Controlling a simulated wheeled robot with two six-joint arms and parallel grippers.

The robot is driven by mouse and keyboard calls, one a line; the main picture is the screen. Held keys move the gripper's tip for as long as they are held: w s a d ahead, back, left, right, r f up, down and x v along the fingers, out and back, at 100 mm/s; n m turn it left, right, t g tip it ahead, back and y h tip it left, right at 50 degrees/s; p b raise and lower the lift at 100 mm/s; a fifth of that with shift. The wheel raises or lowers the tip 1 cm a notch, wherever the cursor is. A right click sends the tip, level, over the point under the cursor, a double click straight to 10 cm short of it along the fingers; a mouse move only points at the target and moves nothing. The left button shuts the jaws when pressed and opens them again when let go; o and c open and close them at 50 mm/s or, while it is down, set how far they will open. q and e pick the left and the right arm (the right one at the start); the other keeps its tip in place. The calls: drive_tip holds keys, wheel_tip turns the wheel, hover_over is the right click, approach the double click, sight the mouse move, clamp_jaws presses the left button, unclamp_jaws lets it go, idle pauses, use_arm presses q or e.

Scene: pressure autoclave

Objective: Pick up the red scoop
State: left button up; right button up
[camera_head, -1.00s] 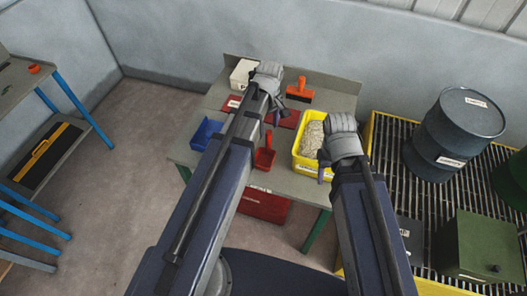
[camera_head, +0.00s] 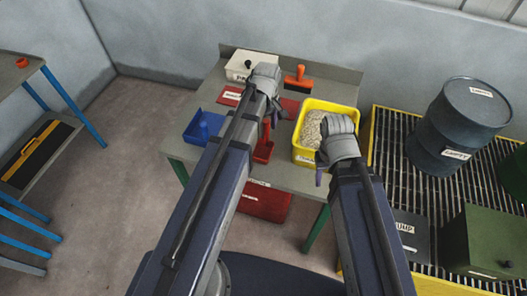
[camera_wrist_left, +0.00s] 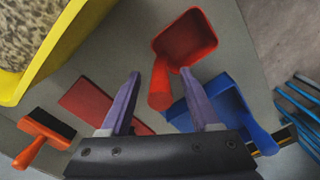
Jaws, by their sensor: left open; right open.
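The red scoop (camera_head: 264,147) lies on the grey table, its handle partly hidden behind my left arm in the head view. In the left wrist view the scoop (camera_wrist_left: 186,38) shows its square pan, with its handle pointing toward my left gripper (camera_wrist_left: 160,73). That gripper is open, and the handle's end appears between its fingertips in the picture. I cannot tell the height gap; no grip shows. In the head view my left gripper (camera_head: 270,108) is above the table, close to the scoop. My right gripper (camera_head: 320,168) is open beside the yellow bin, apart from the scoop.
A blue scoop (camera_head: 204,127) lies left of the red one. A yellow bin (camera_head: 301,153) of granules stands right. Behind are a white box (camera_head: 250,66), an orange-handled brush (camera_head: 299,80) and red mats. A barrel (camera_head: 462,115) stands on a grating to the right.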

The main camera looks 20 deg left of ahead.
use_arm(q)
drive_tip(key=shift+f, duration=0.25)
clamp_jaws()
idle(0.3)
idle(0.9)
